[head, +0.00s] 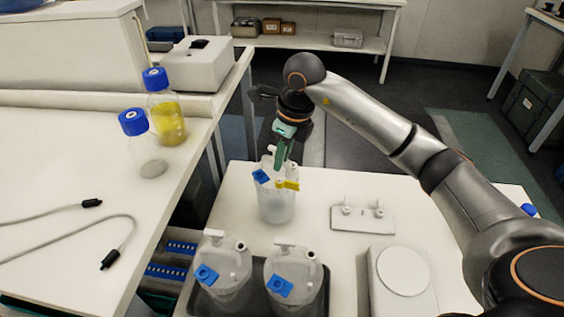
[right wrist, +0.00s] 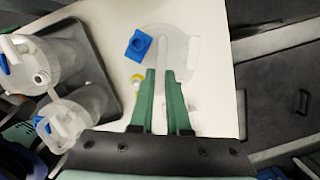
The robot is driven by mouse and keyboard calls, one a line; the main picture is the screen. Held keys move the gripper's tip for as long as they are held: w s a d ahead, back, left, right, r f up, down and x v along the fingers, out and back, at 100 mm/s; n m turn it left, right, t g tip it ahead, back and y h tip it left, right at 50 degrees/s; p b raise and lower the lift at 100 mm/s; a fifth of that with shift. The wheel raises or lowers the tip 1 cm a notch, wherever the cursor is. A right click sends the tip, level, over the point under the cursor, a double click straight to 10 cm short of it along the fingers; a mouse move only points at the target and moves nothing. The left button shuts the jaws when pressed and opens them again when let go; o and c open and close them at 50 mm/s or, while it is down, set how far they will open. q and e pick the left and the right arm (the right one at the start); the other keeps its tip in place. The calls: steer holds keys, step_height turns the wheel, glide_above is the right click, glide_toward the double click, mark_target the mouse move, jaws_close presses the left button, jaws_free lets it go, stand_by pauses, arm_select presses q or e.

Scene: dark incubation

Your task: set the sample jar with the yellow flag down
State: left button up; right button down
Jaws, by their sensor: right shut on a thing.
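The sample jar with the yellow flag (head: 276,208) is clear and upright over the back left of the white table (head: 330,180). It also carries a blue tag. My right gripper (head: 283,158), with green fingers, comes down from above and is shut on the top of this jar. In the right wrist view the jar (right wrist: 180,42) shows beyond the green fingertips (right wrist: 165,75), with its yellow flag partly hidden behind a finger. I cannot tell whether its base touches the table. My left gripper is not in view.
Two similar jars with blue tags (head: 222,272) (head: 292,282) stand in a dark tray (head: 323,290) at the front. A white stand with small pegs (head: 362,219) and a device with a round plate (head: 402,270) are to the right. Blue-capped bottles (head: 167,120) stand on the left bench.

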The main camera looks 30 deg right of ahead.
steer(key=shift+f, duration=0.7)
steer(key=c, duration=1.3)
jaws_free()
steer(key=shift+f, duration=0.25)
steer(key=o, duration=0.4)
steer(key=shift+r, duration=0.15)
steer(key=v, duration=1.2)
